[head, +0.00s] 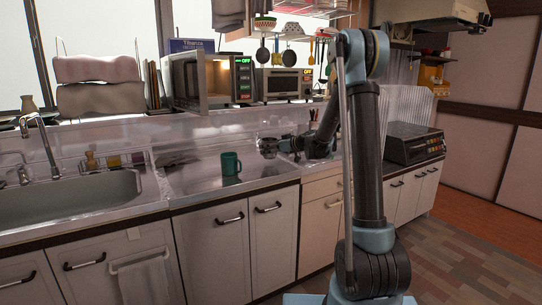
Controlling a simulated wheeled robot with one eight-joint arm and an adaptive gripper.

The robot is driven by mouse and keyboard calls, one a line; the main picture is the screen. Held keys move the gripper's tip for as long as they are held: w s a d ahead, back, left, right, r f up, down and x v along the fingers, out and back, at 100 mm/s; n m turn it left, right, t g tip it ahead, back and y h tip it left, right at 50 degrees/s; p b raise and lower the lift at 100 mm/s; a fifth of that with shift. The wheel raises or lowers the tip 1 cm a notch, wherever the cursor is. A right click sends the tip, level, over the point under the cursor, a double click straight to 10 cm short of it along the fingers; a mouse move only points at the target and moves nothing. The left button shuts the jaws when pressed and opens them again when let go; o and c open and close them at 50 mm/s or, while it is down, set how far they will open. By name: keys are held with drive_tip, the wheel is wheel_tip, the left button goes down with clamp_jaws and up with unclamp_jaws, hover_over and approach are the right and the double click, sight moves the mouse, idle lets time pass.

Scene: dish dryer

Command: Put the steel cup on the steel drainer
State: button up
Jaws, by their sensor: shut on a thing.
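My gripper (277,145) reaches in from the right over the counter, small in the head view. It is shut on the steel cup (268,148), a small grey metallic cup at its tip. The cup appears close above the right part of the shiny steel drainer (200,179); I cannot tell whether it touches the surface. The fingers are too small and dark to make out exactly.
A green mug (231,163) stands on the drainer, left of the steel cup. The sink (75,199) and its faucet (42,140) are at the left. A microwave (212,80) and a toaster oven (280,85) stand on the shelf behind. A stove (413,143) is at right.

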drive_tip(key=shift+f, duration=1.3)
drive_tip(key=o, duration=1.2)
drive_tip(key=shift+c, duration=0.2)
